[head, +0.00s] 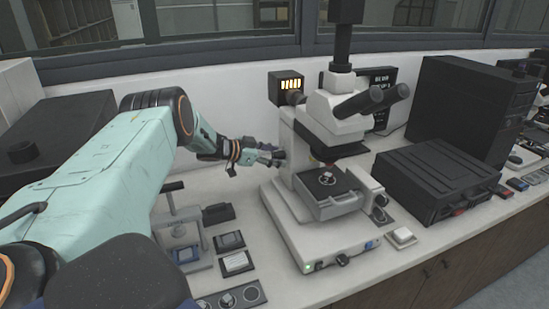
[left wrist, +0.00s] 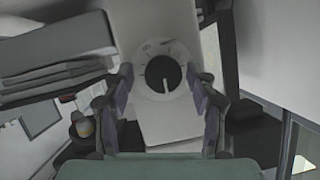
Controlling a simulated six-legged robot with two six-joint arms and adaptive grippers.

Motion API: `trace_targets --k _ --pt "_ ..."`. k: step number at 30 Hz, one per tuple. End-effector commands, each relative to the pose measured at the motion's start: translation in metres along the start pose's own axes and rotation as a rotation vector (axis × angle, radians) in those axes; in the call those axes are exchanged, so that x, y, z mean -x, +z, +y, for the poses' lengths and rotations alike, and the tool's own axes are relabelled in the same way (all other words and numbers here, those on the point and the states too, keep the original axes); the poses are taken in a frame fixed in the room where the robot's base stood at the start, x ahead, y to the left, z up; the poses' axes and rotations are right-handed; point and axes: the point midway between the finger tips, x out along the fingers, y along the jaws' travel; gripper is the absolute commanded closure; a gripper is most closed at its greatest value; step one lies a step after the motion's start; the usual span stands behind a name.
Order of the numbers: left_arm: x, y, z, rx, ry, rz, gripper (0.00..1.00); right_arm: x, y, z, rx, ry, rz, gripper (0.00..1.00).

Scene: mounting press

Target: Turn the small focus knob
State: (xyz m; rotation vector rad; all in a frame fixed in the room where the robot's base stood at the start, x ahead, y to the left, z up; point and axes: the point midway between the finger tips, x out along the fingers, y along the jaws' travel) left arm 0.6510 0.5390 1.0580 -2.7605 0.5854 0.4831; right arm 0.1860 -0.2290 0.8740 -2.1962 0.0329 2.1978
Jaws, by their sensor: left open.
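A white microscope (head: 312,150) with a dark stage stands on the bench in the head view. The line points down. The open fingers of my left gripper (left wrist: 164,95) stand on either side of the knob, with a gap to it on both sides. The knob is hidden in the head view. My right gripper is not in view.
A small press-like stand (head: 182,222) and several small boxes sit on the bench below my left arm. A flat black box (head: 435,178) and a tall black case (head: 470,105) stand right of the microscope. A window wall closes the back.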

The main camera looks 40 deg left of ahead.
Motion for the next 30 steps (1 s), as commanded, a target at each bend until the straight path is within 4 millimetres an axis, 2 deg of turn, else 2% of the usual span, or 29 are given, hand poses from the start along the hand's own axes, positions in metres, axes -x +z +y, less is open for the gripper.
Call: trace_targets --k 8,27,30 --pt "-0.0010 0.0006 -0.0022 0.000 0.000 -0.001 0.42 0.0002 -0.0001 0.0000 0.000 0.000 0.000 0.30" --pt "-0.0010 0.0003 -0.0017 0.000 0.002 0.000 0.97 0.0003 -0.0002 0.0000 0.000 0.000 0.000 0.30" --pt "-0.0009 0.0004 -0.0018 -0.002 0.001 0.000 0.97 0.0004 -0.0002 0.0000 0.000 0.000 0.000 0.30"
